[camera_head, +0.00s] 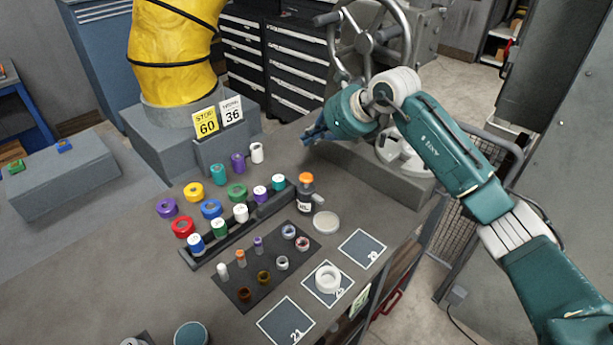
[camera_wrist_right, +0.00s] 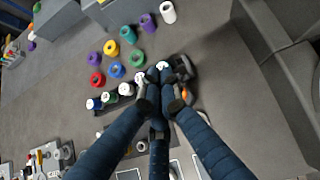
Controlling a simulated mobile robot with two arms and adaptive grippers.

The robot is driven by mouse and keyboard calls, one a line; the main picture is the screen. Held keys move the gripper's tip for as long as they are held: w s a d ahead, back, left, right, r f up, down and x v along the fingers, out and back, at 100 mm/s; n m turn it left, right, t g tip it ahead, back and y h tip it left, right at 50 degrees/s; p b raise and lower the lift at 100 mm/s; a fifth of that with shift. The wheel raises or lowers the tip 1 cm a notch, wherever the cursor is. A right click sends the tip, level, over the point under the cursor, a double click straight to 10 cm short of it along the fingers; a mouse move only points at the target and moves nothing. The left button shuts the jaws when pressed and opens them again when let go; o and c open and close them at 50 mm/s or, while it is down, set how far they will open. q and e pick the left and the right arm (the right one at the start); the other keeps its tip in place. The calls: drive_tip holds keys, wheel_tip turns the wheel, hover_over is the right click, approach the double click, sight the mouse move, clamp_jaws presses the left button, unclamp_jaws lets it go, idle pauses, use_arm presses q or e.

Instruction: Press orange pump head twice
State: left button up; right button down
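The orange pump head (camera_head: 306,178) tops a small dark bottle (camera_head: 305,200) standing upright at the right end of the black rack. My right gripper (camera_head: 312,133) is in the air above and behind the bottle in the head view, apart from the pump head. Its dark blue fingers point left there. In the wrist view its fingers (camera_wrist_right: 160,95) run close together; whether they are closed is unclear. Nothing is seen held. My left gripper is out of view.
Colored rings and jars stand left of the bottle along the black rack (camera_head: 205,258). A dark mat (camera_head: 240,293) with several small jars lies in front. A pale round lid (camera_head: 326,222) lies close to the bottle. Grey blocks and a handwheel (camera_head: 370,42) stand behind.

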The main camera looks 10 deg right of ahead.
sight(306, 175)
drive_tip(key=shift+a+f, duration=0.1)
drive_tip(key=shift+f+b, duration=2.55)
drive_tip(key=shift+f, duration=1.8)
drive_tip(key=shift+f+b, duration=0.4)
drive_tip(key=shift+b, duration=0.05)
drive_tip(key=shift+s+f+b, duration=0.1)
drive_tip(key=shift+f+b, duration=0.65)
drive_tip(key=shift+f, duration=0.35)
drive_tip(key=shift+r, duration=0.1)
drive_tip(key=shift+r+p, duration=0.8)
drive_tip(key=shift+r, duration=0.6)
